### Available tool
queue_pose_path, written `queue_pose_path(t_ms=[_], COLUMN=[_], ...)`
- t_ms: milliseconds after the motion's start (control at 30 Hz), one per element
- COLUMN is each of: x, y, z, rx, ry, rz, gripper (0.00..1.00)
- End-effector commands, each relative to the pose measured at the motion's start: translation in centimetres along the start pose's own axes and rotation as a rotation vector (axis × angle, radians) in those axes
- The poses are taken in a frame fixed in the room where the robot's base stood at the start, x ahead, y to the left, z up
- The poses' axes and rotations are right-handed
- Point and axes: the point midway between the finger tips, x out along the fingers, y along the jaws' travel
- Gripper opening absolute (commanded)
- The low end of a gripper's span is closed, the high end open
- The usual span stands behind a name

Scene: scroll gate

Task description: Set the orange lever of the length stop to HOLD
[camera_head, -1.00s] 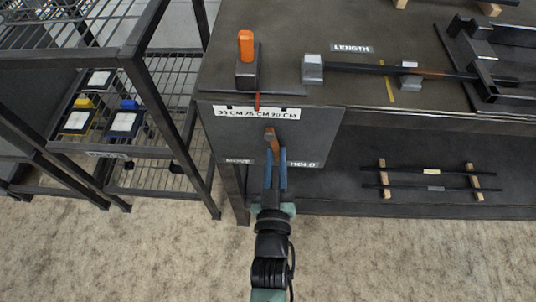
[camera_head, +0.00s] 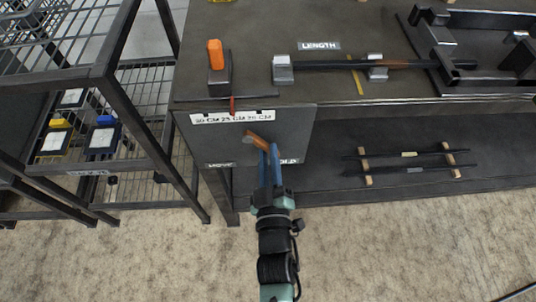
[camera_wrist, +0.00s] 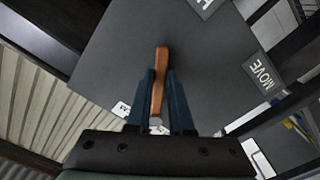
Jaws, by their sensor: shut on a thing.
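The orange lever (camera_head: 258,141) is on the dark front panel (camera_head: 295,130), below the strip of centimetre marks. It points right and slightly down from its grey pivot, toward the side of the HOLD label (camera_head: 289,161). The MOVE label (camera_head: 221,165) is at the panel's lower left. My gripper (camera_head: 268,150) comes from below, its blue fingers shut on the lever's outer end and partly covering the HOLD label. In the wrist view the lever (camera_wrist: 161,65) runs between the two fingers (camera_wrist: 160,85). The MOVE label (camera_wrist: 262,72) shows at right there.
An orange-topped block (camera_head: 216,60) stands on the bench top above the panel. A wire rack (camera_head: 120,100) with bins is at the left. A lower shelf (camera_head: 400,190) holding dark rods lies right of my arm. The floor in front is clear.

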Motion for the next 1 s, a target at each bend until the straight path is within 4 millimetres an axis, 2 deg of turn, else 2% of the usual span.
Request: queue_pose_path(t_ms=[200, 233, 367, 400, 767, 867, 1000], x=[0.0, 0.0, 0.0, 0.0, -0.5, -1.6, -4.3], y=[0.1, 0.1, 0.1, 0.1, 0.0, 0.1, 0.0], z=[0.0, 0.0, 0.0, 0.0, 0.1, 0.1, 0.1], rx=[-0.006, -0.006, -0.005, -0.004, -0.002, -0.002, -0.002], ry=[0.000, 0.000, 0.000, 0.000, -0.001, -0.003, -0.004], rz=[0.002, 0.002, 0.002, 0.002, 0.001, 0.000, -0.001], gripper=[0.00, 0.25, 0.48, 0.50, 0.50, 0.50, 0.50])
